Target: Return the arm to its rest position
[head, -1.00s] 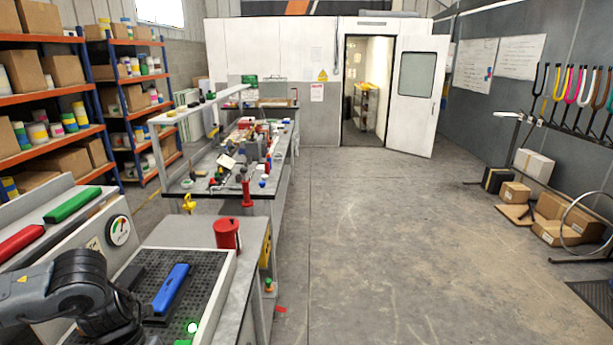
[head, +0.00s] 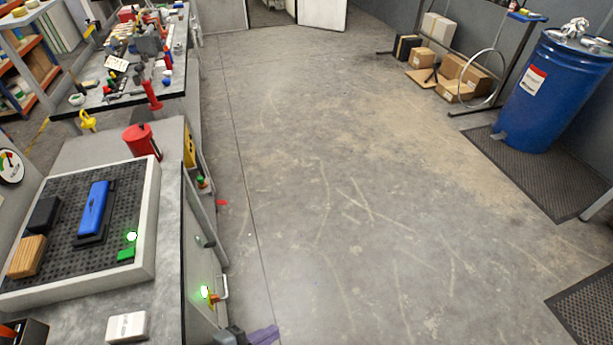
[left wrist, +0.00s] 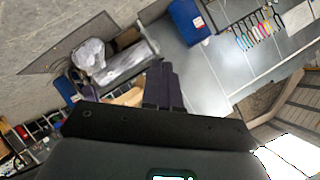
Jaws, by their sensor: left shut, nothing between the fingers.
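My left gripper (head: 263,335) shows only in part at the bottom edge of the head view. Its dark purple fingers are beside the bench's right side, over the floor. In the left wrist view the fingers of my left gripper (left wrist: 162,86) are together, with nothing between them. The rest of the left arm is out of the head view. My right gripper is in neither view.
The grey bench (head: 174,255) carries a perforated tray (head: 148,215) holding a blue-handled tool (head: 94,207), a wooden block (head: 27,256) and a black block (head: 44,214). A red can (head: 141,141) stands behind. Open floor (head: 340,200) lies right; a blue drum (head: 550,95) stands far right.

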